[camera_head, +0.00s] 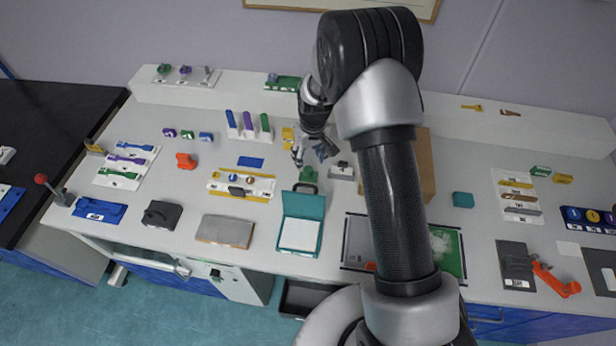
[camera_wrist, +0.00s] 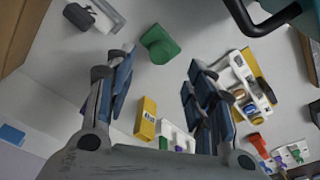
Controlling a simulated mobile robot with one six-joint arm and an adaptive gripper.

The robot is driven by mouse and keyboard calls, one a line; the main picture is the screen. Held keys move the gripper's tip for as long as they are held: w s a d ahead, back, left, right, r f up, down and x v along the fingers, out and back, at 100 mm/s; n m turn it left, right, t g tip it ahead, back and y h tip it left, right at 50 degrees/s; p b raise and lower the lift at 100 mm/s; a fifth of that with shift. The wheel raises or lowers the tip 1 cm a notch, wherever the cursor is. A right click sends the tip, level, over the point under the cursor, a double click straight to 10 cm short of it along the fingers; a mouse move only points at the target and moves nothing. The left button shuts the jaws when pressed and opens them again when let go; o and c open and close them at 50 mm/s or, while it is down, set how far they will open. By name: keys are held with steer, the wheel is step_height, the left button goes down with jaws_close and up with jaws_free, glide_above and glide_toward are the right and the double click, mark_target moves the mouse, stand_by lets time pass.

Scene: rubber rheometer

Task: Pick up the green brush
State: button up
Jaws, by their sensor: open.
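A green object (camera_head: 309,174) with a rounded end, which may be the green brush, lies on the white bench below my gripper (camera_head: 313,155). In the wrist view, the green object (camera_wrist: 159,45) lies ahead of the fingertips of my gripper (camera_wrist: 158,82), roughly between their lines. It appears apart from both fingers. My gripper is open, with nothing between its fingers. In the head view my arm and fingers hide part of the bench around it.
A teal open case (camera_head: 301,222) stands in front of the green object. A grey and white device (camera_head: 341,171) is just right of it. A yellow box (camera_wrist: 146,119) lies close by in the wrist view. A white tray with yellow edges (camera_head: 240,196) is at left.

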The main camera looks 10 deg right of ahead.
mark_target(308, 170)
steer(key=f, duration=0.5)
steer(key=w+f+b, duration=0.1)
steer(key=f, duration=0.1)
steer(key=shift+a+f, duration=0.1)
steer(key=shift+f, duration=0.2)
steer(key=shift+s, duration=0.1)
jaws_close()
